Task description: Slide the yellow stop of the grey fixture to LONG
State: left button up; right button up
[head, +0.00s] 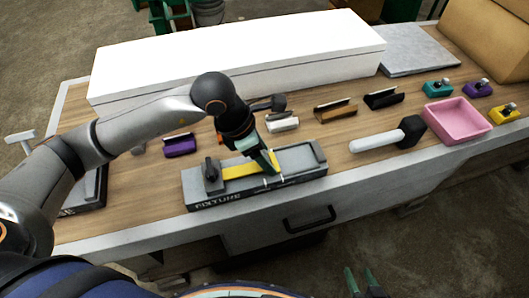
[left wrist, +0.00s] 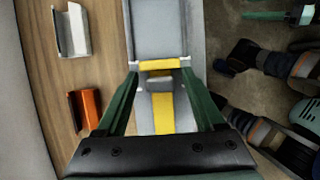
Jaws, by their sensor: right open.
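The grey fixture (head: 305,160), marked FIXTURE on its front, lies along the front of the bench. A yellow strip (head: 240,171) runs along its channel, with a dark upright block near the left end. In the left wrist view, a yellow crossbar, seemingly the stop (left wrist: 159,64), spans the channel beside a grey block. My left gripper (head: 270,162) is down at the fixture's middle. In the wrist view, its fingers (left wrist: 161,76) stand apart, tips at the two ends of the crossbar; firm contact is unclear. My right gripper (head: 364,283) is open and empty at the bottom edge. LONG is not readable.
Behind the fixture lie purple (head: 180,145), white (head: 282,122), orange-brown (head: 336,109) and black (head: 384,97) channel pieces. A mallet (head: 385,139) lies right of the fixture, beside a pink tray (head: 456,118). A long white box (head: 235,58) fills the bench's back.

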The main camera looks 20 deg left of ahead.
pick_arm(q)
grip_shut()
dwell(0.3)
dwell(1.0)
